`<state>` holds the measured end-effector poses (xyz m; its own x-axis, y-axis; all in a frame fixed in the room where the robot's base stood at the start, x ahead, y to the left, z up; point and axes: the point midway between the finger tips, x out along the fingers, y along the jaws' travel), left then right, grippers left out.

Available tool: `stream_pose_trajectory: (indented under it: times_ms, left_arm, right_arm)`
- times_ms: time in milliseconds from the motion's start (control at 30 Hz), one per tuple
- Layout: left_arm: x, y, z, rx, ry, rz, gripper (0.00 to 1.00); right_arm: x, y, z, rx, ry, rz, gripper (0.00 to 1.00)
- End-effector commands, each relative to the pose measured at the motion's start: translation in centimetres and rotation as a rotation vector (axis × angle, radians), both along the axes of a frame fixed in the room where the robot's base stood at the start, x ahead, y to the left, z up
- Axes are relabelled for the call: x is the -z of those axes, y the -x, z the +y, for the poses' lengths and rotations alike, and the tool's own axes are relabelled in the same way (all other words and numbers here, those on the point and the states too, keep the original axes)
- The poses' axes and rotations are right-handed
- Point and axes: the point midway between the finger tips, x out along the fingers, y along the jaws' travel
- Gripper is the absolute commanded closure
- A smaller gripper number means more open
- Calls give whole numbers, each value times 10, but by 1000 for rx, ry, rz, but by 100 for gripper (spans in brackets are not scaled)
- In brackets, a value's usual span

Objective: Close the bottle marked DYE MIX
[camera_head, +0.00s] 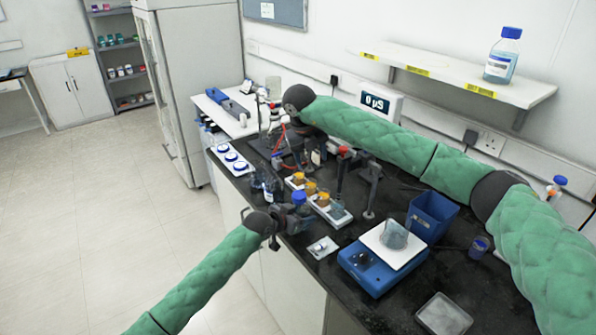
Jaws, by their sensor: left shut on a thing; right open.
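My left gripper (291,214) is low at the bench's near edge, shut on a blue-topped thing (299,198). Its dark fingers hide the lower part, so I cannot tell whether this is a cap alone or a capped bottle. A small labelled bottle (268,186) stands just behind it, to the left. I cannot read DYE MIX on any label. My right arm reaches across the back of the bench.
A rack with orange-topped vials (310,188) lies between the grippers. A blue balance (368,276) with a beaker (394,235), a blue bin (432,215) and a clear tray (444,314) are to the right. A blue-capped bottle (502,56) stands on the wall shelf (450,75).

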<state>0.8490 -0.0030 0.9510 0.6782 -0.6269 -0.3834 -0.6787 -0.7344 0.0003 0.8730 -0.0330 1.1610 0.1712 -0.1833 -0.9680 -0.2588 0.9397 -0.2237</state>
Motion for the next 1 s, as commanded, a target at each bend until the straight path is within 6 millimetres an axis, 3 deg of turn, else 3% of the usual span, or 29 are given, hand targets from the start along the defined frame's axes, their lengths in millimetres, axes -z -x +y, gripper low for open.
stream_pose_trajectory:
  times_ms: [500,1000]
  left_arm:
    - [-1,0,0,0,1,-1,100]
    - [-1,0,0,0,1,-1,100]
  right_arm:
    - [24,17,13,-773,62,198,40]
    - [29,26,26,-1522,84,300,40]
